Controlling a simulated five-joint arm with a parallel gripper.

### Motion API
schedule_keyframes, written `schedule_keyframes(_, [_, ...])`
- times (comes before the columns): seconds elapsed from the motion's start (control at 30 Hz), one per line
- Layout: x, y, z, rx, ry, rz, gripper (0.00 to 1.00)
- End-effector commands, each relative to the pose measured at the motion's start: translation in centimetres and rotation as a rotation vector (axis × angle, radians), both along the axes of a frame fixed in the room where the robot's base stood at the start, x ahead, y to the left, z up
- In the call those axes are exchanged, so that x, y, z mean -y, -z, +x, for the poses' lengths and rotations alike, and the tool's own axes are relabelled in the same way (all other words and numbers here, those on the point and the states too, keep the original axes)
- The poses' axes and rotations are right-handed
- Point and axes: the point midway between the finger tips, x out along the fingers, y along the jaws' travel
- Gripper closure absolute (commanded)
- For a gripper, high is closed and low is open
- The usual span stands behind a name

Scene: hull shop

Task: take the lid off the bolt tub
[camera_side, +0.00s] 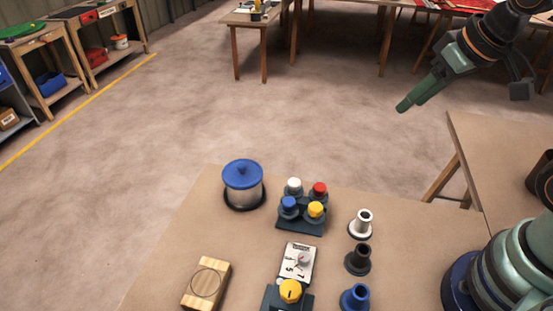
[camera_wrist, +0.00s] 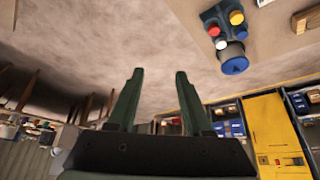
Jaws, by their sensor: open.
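The bolt tub (camera_side: 243,193) is a short silvery cylinder standing in a dark ring at the back left of the workbench. Its blue lid (camera_side: 242,172) with a small knob on top sits on it. The lid also shows as a blue disc in the wrist view (camera_wrist: 234,65), right of the fingers. My gripper (camera_side: 403,106) is high up at the upper right of the side view, well apart from the tub. In the wrist view my gripper (camera_wrist: 157,72) has two green fingers spread apart with nothing between them.
Right of the tub stands a dark block with coloured knobs (camera_side: 301,228). White, dark and blue flanged posts (camera_side: 360,224) stand further right. A dial device (camera_side: 297,262) and a wooden block (camera_side: 206,284) lie nearer the front. The bench between tub and wooden block is clear.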

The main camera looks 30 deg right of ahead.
Motion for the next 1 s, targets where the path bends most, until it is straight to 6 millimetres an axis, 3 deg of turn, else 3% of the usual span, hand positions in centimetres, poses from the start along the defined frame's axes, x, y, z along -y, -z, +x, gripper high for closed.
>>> schedule_keyframes(0.13, [0.0, 0.0, 0.0, 0.000, 0.000, 0.000, 0.50])
schedule_keyframes(0.2, [0.0, 0.0, 0.0, 0.000, 0.000, 0.000, 0.38])
schedule_keyframes(0.57, [-0.2, -0.3, 0.3, -0.006, -0.021, -0.007, 0.38])
schedule_keyframes(0.77, [-2.3, -2.1, 3.2, -0.068, -0.200, -0.065, 0.38])
schedule_keyframes(1.0, [-6.9, -3.7, 8.5, -0.167, -0.536, -0.166, 0.38])
